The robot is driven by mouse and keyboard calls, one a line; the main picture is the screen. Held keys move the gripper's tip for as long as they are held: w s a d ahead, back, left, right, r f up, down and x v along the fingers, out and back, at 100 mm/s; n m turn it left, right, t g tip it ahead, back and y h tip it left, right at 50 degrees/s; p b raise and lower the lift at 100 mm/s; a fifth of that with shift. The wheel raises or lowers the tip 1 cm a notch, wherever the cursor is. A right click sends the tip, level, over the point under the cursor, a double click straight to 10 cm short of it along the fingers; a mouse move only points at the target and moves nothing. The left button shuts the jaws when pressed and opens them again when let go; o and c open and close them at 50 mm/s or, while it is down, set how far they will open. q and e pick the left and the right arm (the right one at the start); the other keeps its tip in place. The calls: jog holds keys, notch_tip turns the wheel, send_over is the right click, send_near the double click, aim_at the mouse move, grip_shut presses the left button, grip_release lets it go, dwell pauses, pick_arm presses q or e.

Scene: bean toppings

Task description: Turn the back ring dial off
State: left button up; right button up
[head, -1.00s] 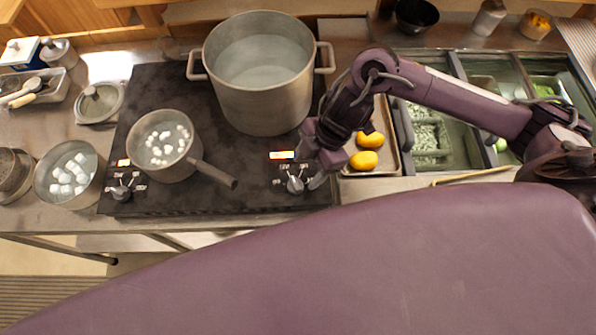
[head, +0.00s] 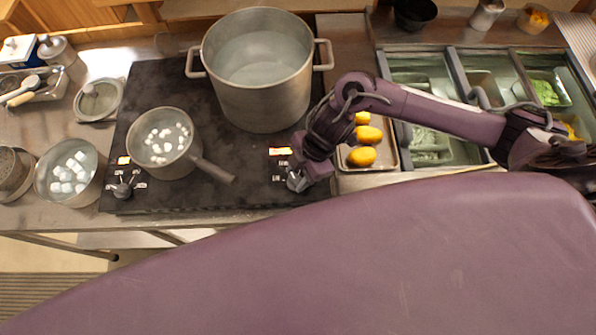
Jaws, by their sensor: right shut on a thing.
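The black cooktop (head: 240,195) has two dials on its front edge. The right-hand dial (head: 292,183) is mostly hidden by my right gripper (head: 301,180), which is shut on it from above and from the right. The display (head: 280,151) behind this dial glows orange. The left-hand dial (head: 123,190) is in plain view, with its own orange display (head: 124,160) lit. A large pot of water (head: 262,108) stands on the back right of the cooktop. A saucepan with white pieces (head: 165,168) stands at the front left. My left gripper is not in view.
The saucepan's handle (head: 215,171) points toward the right-hand dial. A tray (head: 383,160) with yellow fruit lies just right of the cooktop, beside my right wrist. A bowl of white pieces (head: 96,190) stands at left. Food bins (head: 455,160) fill the right.

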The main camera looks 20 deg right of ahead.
jog(key=shift+c, duration=0.5)
jog(key=shift+w+n, duration=0.1)
jog(key=shift+n, duration=0.2)
jog(key=n, duration=0.1)
jog(key=n+g+b, duration=0.1)
jog(key=n, duration=0.1)
jog(key=shift+w+a+g, duration=0.1)
jog(key=shift+w+g, duration=0.1)
jog(key=shift+g, duration=0.1)
jog(key=shift+n+h+b, duration=0.3)
jog(key=shift+n+h, duration=0.2)
jog(key=shift+n, duration=0.4)
jog(key=shift+w+r+n+g, duration=0.15)
jog(key=shift+n+g, duration=0.25)
jog(key=shift+n, duration=0.4)
jog(key=shift+a+n+g+h+p, duration=0.1)
jog(key=shift+n+g+h+p, duration=0.25)
jog(key=shift+n, duration=0.65)
jog(key=o, duration=1)
